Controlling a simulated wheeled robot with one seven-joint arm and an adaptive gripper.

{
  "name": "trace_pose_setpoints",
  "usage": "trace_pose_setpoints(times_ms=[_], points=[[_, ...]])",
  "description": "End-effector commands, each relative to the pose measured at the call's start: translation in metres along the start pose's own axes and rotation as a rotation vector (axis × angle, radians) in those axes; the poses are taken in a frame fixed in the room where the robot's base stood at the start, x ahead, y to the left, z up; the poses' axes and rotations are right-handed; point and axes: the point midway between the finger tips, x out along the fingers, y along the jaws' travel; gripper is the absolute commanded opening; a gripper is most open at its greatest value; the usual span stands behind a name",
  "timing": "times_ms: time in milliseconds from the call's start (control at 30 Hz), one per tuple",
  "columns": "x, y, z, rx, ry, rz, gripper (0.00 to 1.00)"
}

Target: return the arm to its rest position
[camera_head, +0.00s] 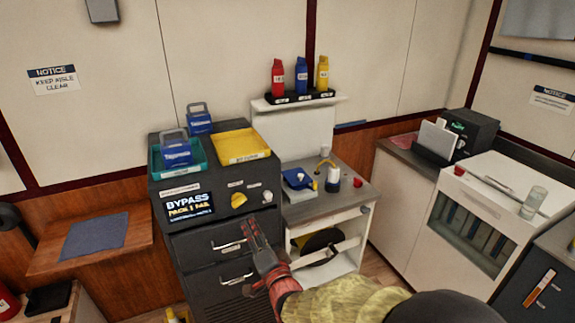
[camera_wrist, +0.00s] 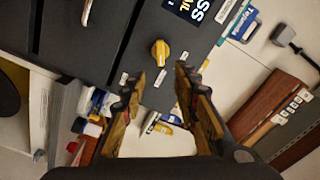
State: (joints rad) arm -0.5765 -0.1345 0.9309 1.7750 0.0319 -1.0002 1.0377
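My gripper (camera_head: 250,228) is in front of the dark cabinet (camera_head: 200,280), below its yellow knob (camera_head: 238,200), with my arm reaching in from the lower right. In the wrist view my gripper (camera_wrist: 158,86) shows its two fingers apart with nothing between them. The yellow knob (camera_wrist: 160,52) shows beyond the fingertips there and looks apart from them. A lit display (camera_head: 187,207) on the cabinet reads "BYPASS".
Drawer handles (camera_head: 229,244) stick out of the cabinet front near my gripper. A teal tray (camera_head: 178,157) and a yellow tray (camera_head: 242,146) sit on top. A workbench (camera_head: 335,190) with small items stands to the right. A low wooden table (camera_head: 60,262) is at left.

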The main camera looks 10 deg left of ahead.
Motion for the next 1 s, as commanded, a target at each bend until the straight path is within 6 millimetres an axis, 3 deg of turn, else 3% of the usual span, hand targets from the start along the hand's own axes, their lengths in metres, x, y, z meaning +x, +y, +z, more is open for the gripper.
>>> trace_pose_setpoints(times_ms=[67, 167, 200, 300, 467, 667, 1000], points=[[0.0, 0.004, 0.002, -0.035, -0.009, 0.015, 0.3], [-0.002, 0.028, 0.017, -0.121, -0.068, 0.099, 0.3], [-0.007, 0.044, 0.026, -0.162, -0.108, 0.152, 0.3], [-0.031, 0.09, 0.053, -0.281, -0.246, 0.304, 0.3], [-0.085, 0.125, 0.067, -0.459, -0.474, 0.495, 0.3], [-0.173, 0.131, 0.034, -0.616, -0.726, 0.676, 0.3], [-0.358, 0.084, -0.06, -0.698, -1.008, 0.871, 0.3]])
